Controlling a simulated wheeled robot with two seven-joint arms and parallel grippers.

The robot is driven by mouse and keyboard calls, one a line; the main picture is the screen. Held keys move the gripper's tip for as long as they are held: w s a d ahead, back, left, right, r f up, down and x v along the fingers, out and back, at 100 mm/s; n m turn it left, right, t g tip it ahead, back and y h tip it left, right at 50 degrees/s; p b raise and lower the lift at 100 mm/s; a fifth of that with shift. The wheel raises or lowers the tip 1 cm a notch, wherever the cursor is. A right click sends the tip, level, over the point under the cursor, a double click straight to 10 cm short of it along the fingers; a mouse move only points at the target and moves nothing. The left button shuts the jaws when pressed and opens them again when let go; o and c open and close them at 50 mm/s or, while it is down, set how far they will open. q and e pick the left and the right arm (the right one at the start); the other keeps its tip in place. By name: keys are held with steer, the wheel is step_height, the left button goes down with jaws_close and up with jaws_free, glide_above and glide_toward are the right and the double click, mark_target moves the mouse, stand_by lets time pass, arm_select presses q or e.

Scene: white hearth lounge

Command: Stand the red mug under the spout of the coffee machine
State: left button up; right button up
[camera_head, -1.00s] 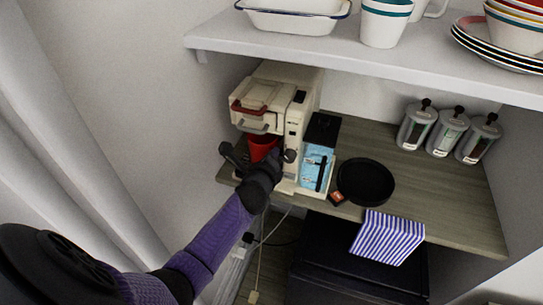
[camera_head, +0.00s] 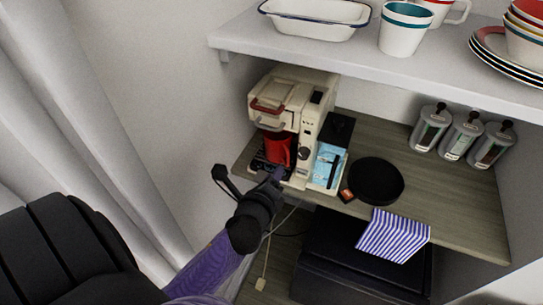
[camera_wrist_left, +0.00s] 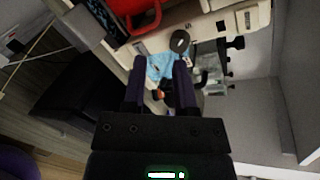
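The red mug (camera_head: 278,150) stands upright on the black drip tray (camera_head: 262,166) of the cream coffee machine (camera_head: 317,100), below its brewing head. The spout itself is hidden, so I cannot tell exact alignment. The mug also shows at the top of the left wrist view (camera_wrist_left: 143,14), with its handle toward the camera. My left gripper (camera_head: 248,174) is open and empty, in front of the machine and apart from the mug. Its two spread fingers also show in the left wrist view (camera_wrist_left: 159,66). My right gripper is not in view.
A blue packet (camera_head: 327,166) and a black round pan (camera_head: 376,181) are right of the machine. Several grey canisters (camera_head: 462,137) stand farther right. A shelf (camera_head: 350,62) with dishes overhangs the counter (camera_head: 440,205). A striped cloth (camera_head: 394,236) hangs at the front edge.

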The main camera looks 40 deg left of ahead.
arm_select(q)
steer(key=s+d+f+n+g+h, duration=0.25)
steer(key=s+f+n+g, duration=0.35)
steer(key=f, duration=0.6)
steer(key=s+d+f+n+g+h, duration=0.1)
steer(key=s+d+f+n+g, duration=0.2)
steer(key=s+f, duration=0.65)
steer(key=s+d+f+n+g+b, duration=0.1)
steer(key=s+f+n+g+b, duration=0.3)
steer(key=s+f+n, duration=0.6)
steer(key=s+f+h, duration=0.1)
steer(key=s+f, duration=0.2)
steer(key=s, duration=0.5)
steer(key=shift+f, duration=0.3)
steer(key=shift+s+d, duration=0.1)
